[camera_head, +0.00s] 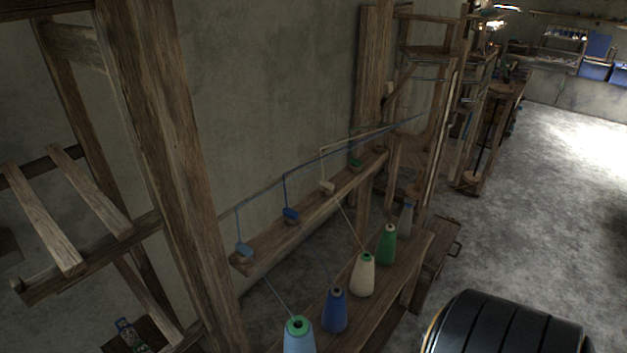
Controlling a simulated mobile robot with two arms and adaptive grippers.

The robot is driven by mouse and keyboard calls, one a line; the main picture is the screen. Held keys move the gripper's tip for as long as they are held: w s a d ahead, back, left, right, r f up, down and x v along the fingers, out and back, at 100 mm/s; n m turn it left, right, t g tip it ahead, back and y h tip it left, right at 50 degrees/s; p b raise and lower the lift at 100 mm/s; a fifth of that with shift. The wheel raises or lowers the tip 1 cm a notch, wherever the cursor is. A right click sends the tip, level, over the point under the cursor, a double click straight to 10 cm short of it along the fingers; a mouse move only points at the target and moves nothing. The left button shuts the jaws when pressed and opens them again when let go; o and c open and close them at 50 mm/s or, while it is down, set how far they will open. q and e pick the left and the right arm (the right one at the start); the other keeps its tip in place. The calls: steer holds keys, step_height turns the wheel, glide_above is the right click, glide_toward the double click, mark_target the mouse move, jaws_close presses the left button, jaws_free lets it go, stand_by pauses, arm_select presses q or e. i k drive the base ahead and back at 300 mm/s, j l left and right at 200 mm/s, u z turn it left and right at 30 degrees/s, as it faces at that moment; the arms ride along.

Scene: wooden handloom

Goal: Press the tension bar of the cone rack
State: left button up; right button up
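The cone rack stands against the grey wall in the middle of the head view. Its lower wooden shelf (386,300) carries a light blue cone (299,339), a dark blue cone (335,312), a cream cone (363,276), a green cone (387,246) and a grey one (406,219). Above and behind them runs a wooden rail (262,240) with small coloured tension pieces, such as a dark blue one (291,215). A thin bar (262,193) runs along above this rail; I take it for the tension bar. Threads rise from the cones.
A thick wooden post (165,150) stands close on the left, with a slatted wooden frame (75,230) beyond it. Tall wooden loom frames (440,120) stand behind the rack. Open concrete floor (555,210) lies to the right.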

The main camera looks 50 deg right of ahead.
mark_target(410, 72)
steer(key=z, duration=1.75)
steer(key=i+l+u, duration=0.1)
steer(key=u, duration=0.65)
steer(key=i+l+u, duration=0.15)
steer(key=l+u, duration=0.15)
steer(key=l, duration=0.15)
steer(key=i+l+u, duration=0.1)
steer(key=l+u, duration=0.2)
steer(key=l, duration=0.2)
steer(key=i+l+u, duration=0.1)
steer(key=l+u, duration=0.25)
steer(key=l, duration=1.3)
steer(key=i+u, duration=0.05)
